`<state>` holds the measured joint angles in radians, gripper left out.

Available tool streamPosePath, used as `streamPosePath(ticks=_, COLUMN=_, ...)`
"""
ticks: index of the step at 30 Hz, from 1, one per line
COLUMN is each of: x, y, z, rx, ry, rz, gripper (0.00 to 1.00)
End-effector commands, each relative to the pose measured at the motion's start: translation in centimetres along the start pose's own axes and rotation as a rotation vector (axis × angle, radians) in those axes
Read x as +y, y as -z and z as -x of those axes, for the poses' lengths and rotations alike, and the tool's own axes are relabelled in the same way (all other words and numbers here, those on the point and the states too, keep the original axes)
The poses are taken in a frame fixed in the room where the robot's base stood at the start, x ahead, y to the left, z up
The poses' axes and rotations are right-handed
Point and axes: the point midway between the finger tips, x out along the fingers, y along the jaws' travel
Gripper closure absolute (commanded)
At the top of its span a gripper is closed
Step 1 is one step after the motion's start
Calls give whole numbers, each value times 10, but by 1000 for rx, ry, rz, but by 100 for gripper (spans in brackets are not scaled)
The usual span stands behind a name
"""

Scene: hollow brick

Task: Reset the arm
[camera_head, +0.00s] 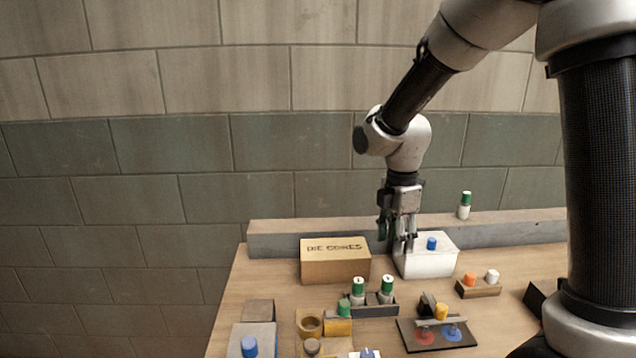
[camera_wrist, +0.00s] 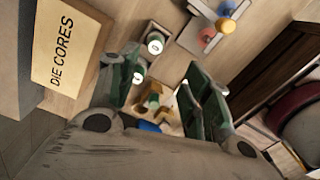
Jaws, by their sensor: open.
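The DIE CORES box also shows at the left of the wrist view (camera_wrist: 68,45). Whether a fingertip touches the white box cannot be told.
Green-capped bottles (camera_head: 358,290) stand at a dark rack, and another bottle (camera_head: 464,206) stands on the rear ledge (camera_head: 290,240). A wooden block (camera_head: 478,290) holds orange and white pieces. A dark panel (camera_head: 437,336) lies in front. The air above the table's left is clear.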

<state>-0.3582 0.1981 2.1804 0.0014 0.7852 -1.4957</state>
Motion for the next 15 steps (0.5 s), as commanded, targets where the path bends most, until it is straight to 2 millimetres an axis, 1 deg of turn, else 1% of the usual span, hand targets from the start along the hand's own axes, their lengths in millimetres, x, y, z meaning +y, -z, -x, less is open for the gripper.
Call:
streamPosePath(ticks=2, x=-16, y=-1, z=-6, rx=-7, ry=43, rz=-201, gripper=51)
streamPosePath(ticks=3, x=-25, y=-2, z=-6, rx=-13, ry=57, rz=-316, gripper=51)
streamPosePath(ticks=5, x=-40, y=-5, z=1, rx=-21, ry=65, rz=-492, gripper=51)
streamPosePath(ticks=6, x=-51, y=-8, z=8, rx=-24, ry=63, rz=-617, gripper=51)
streamPosePath(ticks=8, x=-70, y=-16, z=22, rx=-24, ry=52, rz=-814, gripper=51)
streamPosePath(ticks=9, x=-84, y=-22, z=32, rx=-20, ry=39, rz=-953, gripper=51)
streamPosePath(ticks=11, x=-107, y=-32, z=49, rx=-5, ry=11, rz=-1158, gripper=51)
streamPosePath(ticks=12, x=-122, y=-38, z=59, rx=9, ry=-8, rz=-1281, gripper=51)
streamPosePath(ticks=14, x=-145, y=-47, z=73, rx=38, ry=-42, rz=-1446, gripper=51)
streamPosePath(ticks=15, x=-160, y=-52, z=82, rx=61, ry=-67, rz=-1540, gripper=51)
